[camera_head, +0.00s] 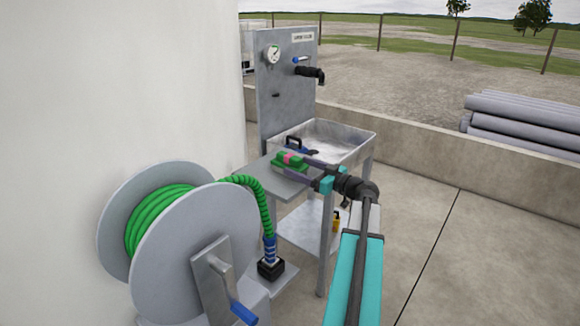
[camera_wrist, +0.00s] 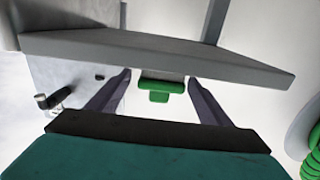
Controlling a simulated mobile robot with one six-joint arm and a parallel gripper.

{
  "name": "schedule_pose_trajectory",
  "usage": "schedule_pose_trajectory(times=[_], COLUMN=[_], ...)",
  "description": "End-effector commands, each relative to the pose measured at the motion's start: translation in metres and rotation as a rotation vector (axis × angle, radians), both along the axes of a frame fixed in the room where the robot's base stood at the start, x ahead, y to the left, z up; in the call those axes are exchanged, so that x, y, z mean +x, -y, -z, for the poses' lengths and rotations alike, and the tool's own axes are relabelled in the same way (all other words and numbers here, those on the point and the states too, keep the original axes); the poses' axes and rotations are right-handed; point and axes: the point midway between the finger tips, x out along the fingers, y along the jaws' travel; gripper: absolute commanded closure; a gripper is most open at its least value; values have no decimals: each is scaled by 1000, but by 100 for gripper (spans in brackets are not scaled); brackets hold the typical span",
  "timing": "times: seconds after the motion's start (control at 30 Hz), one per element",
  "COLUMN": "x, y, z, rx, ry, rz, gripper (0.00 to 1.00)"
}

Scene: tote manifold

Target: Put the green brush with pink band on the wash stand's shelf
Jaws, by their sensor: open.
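The green brush with pink band (camera_head: 287,158) lies on the grey side shelf (camera_head: 262,169) of the wash stand, left of the basin. My gripper (camera_head: 296,166) is open, its dark fingers reaching towards the brush from the right. In the wrist view, the brush (camera_wrist: 160,88) shows between the lines of the two fingers at the edge of the grey shelf plate (camera_wrist: 230,68). Its pink band does not show there. I cannot tell whether the fingertips flank the brush or stop short of it. A lower shelf (camera_head: 297,232) is partly hidden by a leg and my arm.
The hose reel (camera_head: 205,250) with green hose stands close on the left. The basin (camera_head: 350,133) and upright panel (camera_head: 270,100) with gauge and tap stand behind. A yellow bottle (camera_head: 336,220) is on the lower shelf. The concrete floor at right is clear.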

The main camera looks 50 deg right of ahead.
Motion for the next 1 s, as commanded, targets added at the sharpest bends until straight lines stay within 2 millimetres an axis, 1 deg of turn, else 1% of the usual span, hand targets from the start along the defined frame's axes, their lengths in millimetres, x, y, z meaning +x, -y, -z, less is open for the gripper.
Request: schedule_pose_trajectory(times=[0.17, 0.5, 0.6, 1.0], x=[7, 44, 50, 50], y=[-1, -4, -5, -4], z=[-1, -4, -4, -4], rx=[0, 0, 0, 0], ry=[0, 0, 0, 0], rz=[-2, 0, 0, 2], gripper=[27, 27, 27, 27])
